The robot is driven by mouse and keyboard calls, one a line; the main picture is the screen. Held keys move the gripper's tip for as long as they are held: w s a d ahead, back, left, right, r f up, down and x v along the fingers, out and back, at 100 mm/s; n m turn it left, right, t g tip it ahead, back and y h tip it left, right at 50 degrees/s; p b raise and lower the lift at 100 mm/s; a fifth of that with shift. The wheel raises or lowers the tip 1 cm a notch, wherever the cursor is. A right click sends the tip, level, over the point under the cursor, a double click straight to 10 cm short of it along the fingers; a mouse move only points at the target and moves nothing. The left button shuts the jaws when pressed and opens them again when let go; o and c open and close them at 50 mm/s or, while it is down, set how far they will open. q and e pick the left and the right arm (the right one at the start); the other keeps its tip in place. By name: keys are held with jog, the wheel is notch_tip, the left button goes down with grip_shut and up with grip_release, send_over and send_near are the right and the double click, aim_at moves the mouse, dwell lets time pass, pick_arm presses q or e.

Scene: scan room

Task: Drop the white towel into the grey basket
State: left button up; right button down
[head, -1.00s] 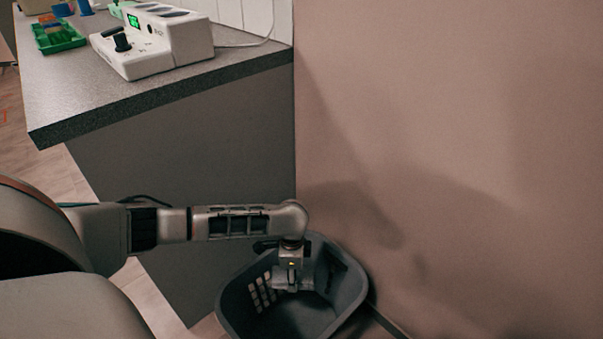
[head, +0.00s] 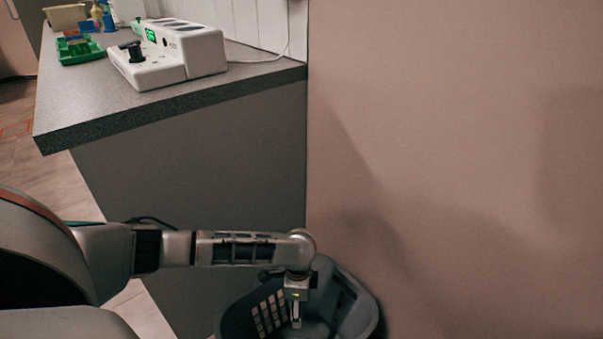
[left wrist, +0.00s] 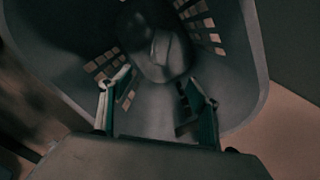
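The grey basket (head: 362,305) stands on the floor by the wall, cut off at the bottom of the head view. My left gripper (head: 296,322) points down over its opening. In the left wrist view, my left gripper's two fingers (left wrist: 155,108) are apart with nothing between their tips, inside the outline of the basket (left wrist: 235,60). Beyond the fingers, a dim, rounded grey lump (left wrist: 162,57) shows in the basket; it may be the white towel, but the light is too poor to be sure. No towel is visible in the head view. My right gripper is out of view.
A grey counter (head: 75,122) stands at the left with a white device (head: 170,58) and a green tray (head: 80,50). The pinkish wall (head: 450,150) is close behind and right of the basket. Floor (head: 40,175) shows at the left.

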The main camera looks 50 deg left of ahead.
pick_arm(q)
jog(key=shift+r, duration=0.1)
notch_tip(320, 180, up, 12)
dwell(0.5)
dwell(0.4)
